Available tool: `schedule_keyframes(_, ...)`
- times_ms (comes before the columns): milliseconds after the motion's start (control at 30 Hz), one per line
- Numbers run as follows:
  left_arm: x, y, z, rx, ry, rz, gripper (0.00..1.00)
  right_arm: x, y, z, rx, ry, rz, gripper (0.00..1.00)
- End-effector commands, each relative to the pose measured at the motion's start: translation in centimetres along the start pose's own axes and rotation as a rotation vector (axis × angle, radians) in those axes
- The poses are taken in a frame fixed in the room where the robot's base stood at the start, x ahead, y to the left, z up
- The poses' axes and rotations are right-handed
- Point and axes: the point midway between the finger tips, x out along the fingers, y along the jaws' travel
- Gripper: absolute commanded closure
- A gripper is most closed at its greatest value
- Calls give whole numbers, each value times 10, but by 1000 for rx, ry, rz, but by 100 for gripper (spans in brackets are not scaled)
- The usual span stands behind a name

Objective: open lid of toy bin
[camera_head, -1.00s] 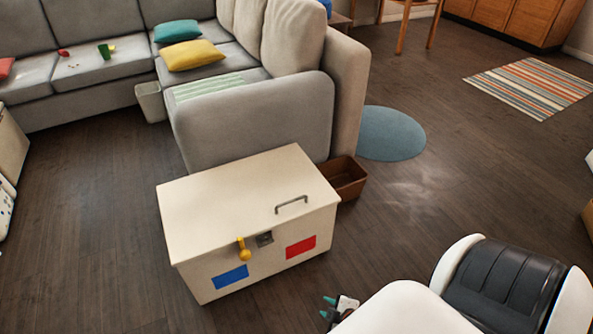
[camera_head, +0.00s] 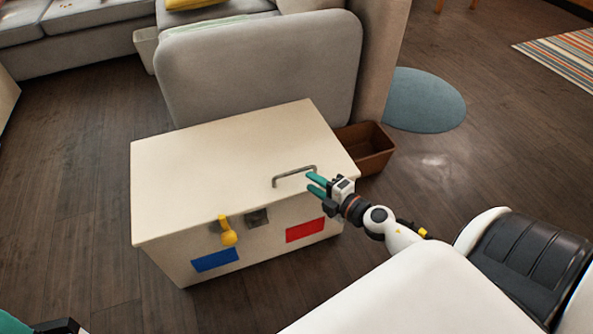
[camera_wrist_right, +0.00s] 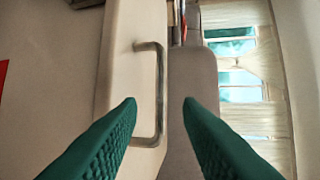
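The toy bin (camera_head: 165,250) is a cream chest with a blue and a red patch on its front, and its lid (camera_head: 215,145) is shut. A grey bar handle (camera_head: 294,173) stands on the lid near the front right; it also shows in the right wrist view (camera_wrist_right: 159,95). A yellow latch piece (camera_head: 228,232) hangs at the front beside a dark metal plate (camera_head: 257,217). My right gripper (camera_head: 312,184) is open with green fingers close to the handle's right end. In the wrist view the handle lies between the fingers, apparently ungripped. A green and black part of my left gripper (camera_head: 20,325) shows at the bottom left.
A grey sofa (camera_head: 260,70) stands close behind the bin. A brown open box (camera_head: 368,148) sits at the bin's right rear. A round blue rug (camera_head: 425,100) lies beyond it. The dark floor (camera_head: 65,200) left of the bin is clear.

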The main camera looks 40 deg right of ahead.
Motion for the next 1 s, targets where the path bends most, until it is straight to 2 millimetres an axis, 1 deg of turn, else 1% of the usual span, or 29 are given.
schedule_keyframes(33, 0, 0, 0, 0, 1, 0, 64, 13, -2, -1, -3, -1, -3, 68)
schedule_keyframes(100, 0, 0, 0, 0, 1, 0, 64, 27, -1, -1, -2, 0, -3, 68)
schedule_keyframes(200, -1, 0, -1, 0, 2, 0, 64, 45, -1, -1, -1, 0, -2, 68)
schedule_keyframes(333, -2, 0, -1, 0, 2, 0, 64, 63, 0, -1, -1, 1, -1, 68)
schedule_keyframes(500, -2, 0, -1, 0, 3, 0, 64, 75, 0, 0, 0, 1, 0, 68)
schedule_keyframes(800, -2, 0, -1, 0, 4, 0, 64, 76, 1, 0, 2, 1, 1, 68)
schedule_keyframes(1000, -2, 0, -2, 0, 4, 0, 64, 76, 1, 0, 2, 1, 1, 100)
